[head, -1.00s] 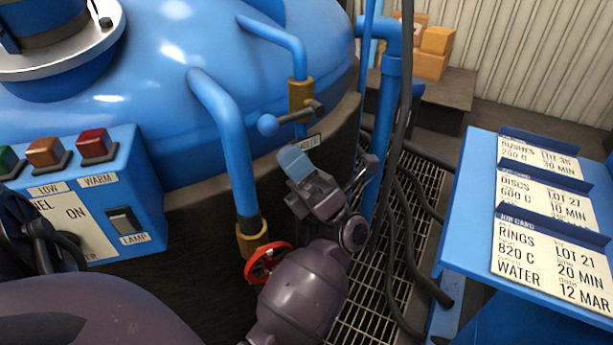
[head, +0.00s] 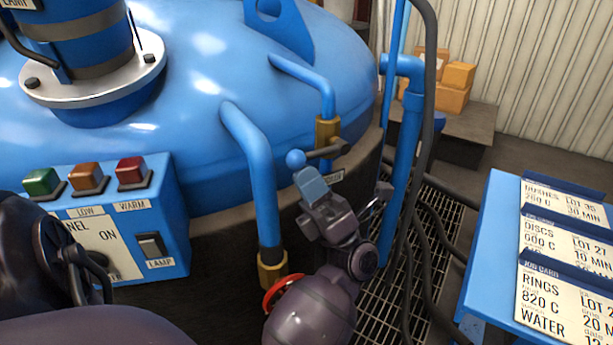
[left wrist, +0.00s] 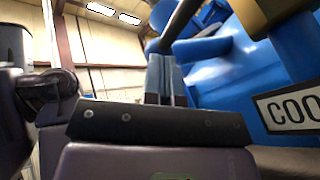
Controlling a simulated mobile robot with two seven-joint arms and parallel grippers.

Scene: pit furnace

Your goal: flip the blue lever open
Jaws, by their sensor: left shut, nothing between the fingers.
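The blue lever is a dark rod on a brass valve (head: 327,132), ending in a blue ball knob (head: 296,158). The rod lies across the front of the valve and the knob is at its left end. My left gripper (head: 311,182) is shut and empty, its blue-tipped fingers just below the knob. Whether they touch it cannot be told. In the left wrist view the shut fingers (left wrist: 165,78) point up at the knob (left wrist: 160,45), with the dark rod (left wrist: 183,18) running up and right from it. My right gripper is not in view.
Blue pipes (head: 255,185) rise from the furnace lid (head: 190,60); a red handwheel (head: 283,293) is partly hidden behind my left arm. A button panel (head: 180,235) stands left. Cables (head: 425,250) and a blue table (head: 487,235) with job cards are right.

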